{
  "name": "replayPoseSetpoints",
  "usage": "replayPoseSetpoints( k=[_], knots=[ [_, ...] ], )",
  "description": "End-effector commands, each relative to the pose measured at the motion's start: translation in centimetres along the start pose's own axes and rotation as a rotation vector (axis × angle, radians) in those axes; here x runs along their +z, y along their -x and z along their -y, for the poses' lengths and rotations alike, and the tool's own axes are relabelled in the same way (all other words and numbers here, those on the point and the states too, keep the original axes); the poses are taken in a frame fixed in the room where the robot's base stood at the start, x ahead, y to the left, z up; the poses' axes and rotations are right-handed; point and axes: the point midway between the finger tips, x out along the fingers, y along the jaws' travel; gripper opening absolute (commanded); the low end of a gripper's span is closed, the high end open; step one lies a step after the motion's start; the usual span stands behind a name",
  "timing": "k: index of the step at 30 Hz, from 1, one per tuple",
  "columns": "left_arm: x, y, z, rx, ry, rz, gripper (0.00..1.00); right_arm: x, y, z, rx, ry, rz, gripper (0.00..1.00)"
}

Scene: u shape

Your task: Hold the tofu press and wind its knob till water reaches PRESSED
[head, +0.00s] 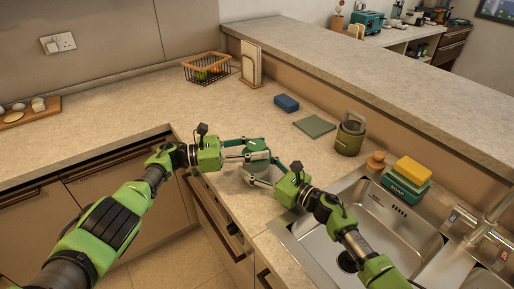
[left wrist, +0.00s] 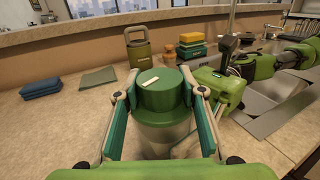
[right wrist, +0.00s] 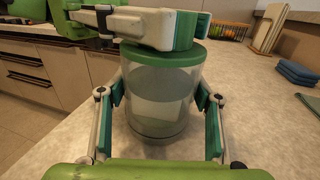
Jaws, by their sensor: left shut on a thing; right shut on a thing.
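The tofu press (head: 255,158) stands upright on the counter near its front edge. It has a clear cylindrical body (right wrist: 160,85) under a green lid (right wrist: 165,53). In the left wrist view its green knob (left wrist: 160,92) is on top with a pale bar-shaped mark. My left gripper (head: 258,146) is shut on the knob from the left; its pads touch both sides. My right gripper (right wrist: 160,100) is shut on the clear body, one pad on each side. Pale liquid shows inside the body, but I cannot read a PRESSED mark. In the right wrist view, my left gripper's fingers hide the knob.
The sink (head: 385,225) lies right of the press. A wire basket (head: 206,68) is farther back. Counter left of the press is clear.

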Motion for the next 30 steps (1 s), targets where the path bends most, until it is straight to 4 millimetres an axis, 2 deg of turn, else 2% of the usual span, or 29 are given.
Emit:
replayPoseSetpoints(
  k=[13, 14, 15, 26, 30],
  knots=[
    [-0.2, 0.3, -0.2, 0.008, 0.005, -0.005, 0.16, 0.0, 0.0, -0.3, 0.008, -0.001, 0.001, 0.24],
    [-0.2, 0.3, -0.2, 0.008, 0.005, -0.004, 0.45, 0.0, 0.0, -0.3, 0.008, -0.001, 0.001, 0.24],
    [-0.2, 0.3, -0.2, 0.007, 0.005, -0.004, 0.55, 0.0, 0.0, -0.3, 0.008, -0.002, 0.001, 0.24],
    [-0.1, 0.3, -0.1, 0.001, 0.003, -0.001, 0.55, 0.0, 0.0, -0.1, 0.002, -0.003, 0.000, 0.24],
    [-0.2, 1.7, -0.1, 0.002, 0.004, -0.001, 0.55, 0.0, 0.0, 0.0, 0.000, -0.003, 0.000, 0.24]
  ],
)
